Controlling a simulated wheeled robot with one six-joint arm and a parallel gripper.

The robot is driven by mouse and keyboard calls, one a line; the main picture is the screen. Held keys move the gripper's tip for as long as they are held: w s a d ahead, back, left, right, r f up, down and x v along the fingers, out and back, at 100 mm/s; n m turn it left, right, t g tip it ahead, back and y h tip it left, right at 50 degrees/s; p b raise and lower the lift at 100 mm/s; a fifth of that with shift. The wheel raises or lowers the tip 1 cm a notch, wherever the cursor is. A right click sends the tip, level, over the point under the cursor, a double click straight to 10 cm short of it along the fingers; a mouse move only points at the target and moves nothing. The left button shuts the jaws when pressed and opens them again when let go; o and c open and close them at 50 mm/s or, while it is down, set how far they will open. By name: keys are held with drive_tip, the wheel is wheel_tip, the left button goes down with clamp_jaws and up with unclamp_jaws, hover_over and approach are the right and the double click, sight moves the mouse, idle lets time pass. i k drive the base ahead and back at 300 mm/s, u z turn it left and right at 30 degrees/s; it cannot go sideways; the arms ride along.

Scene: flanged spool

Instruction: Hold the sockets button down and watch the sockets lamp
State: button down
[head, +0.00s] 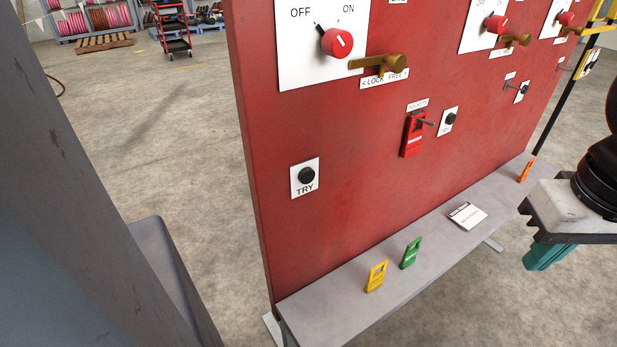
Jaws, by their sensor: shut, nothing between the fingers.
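On the red panel (345,120), a small plate that seems to read SOCKETS (417,104) sits above a hanging red tag (413,138). Just right of the tag is a dark round button (450,118) on a white plate, whose lettering is too small to read. I cannot make out a lit lamp near it. My gripper (545,258), with teal fingers, is at the right edge, in front of the panel and lower than the button. It is shut, empty and apart from the button.
A grey shelf (335,302) along the panel's foot bears a yellow tag (376,276), a green tag (411,253), a white card (467,216) and an orange tag (525,170). A TRY button (306,176) is at lower left. A brass lever (378,63) juts out above.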

sight(306, 175)
drive_tip(key=k, duration=0.5)
drive_tip(key=u, duration=3.6)
drive_tip(key=k, duration=0.85)
drive_tip(key=z, duration=1.85)
